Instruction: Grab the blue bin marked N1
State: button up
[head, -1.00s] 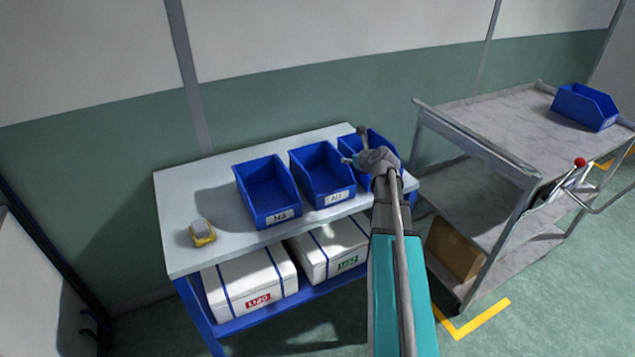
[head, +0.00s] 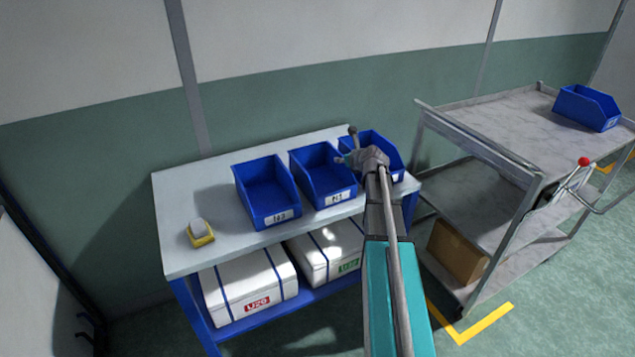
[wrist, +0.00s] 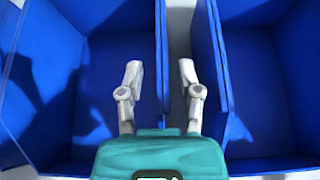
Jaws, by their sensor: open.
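The blue bin whose blurred label appears to read N1 (head: 316,176) is the middle of three open blue bins on the table. My gripper (head: 346,146) is open and empty, at the right side of this bin in the head view. In the wrist view, my open gripper (wrist: 160,72) has its left finger over the inside of the left bin (wrist: 85,75) and its right finger over the gap between two bins. The left bin's right wall (wrist: 161,50) lies between the fingers. It appears to be the N1 bin. Contact cannot be told.
A blue bin (head: 264,186) stands left of N1; another (head: 388,150) stands close on its right, partly behind my gripper. White boxes (head: 245,282) fill the shelf below. A grey cart (head: 475,115) stands right.

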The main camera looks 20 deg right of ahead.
jog(key=shift+w, duration=0.15)
dwell(0.4)
grip_shut()
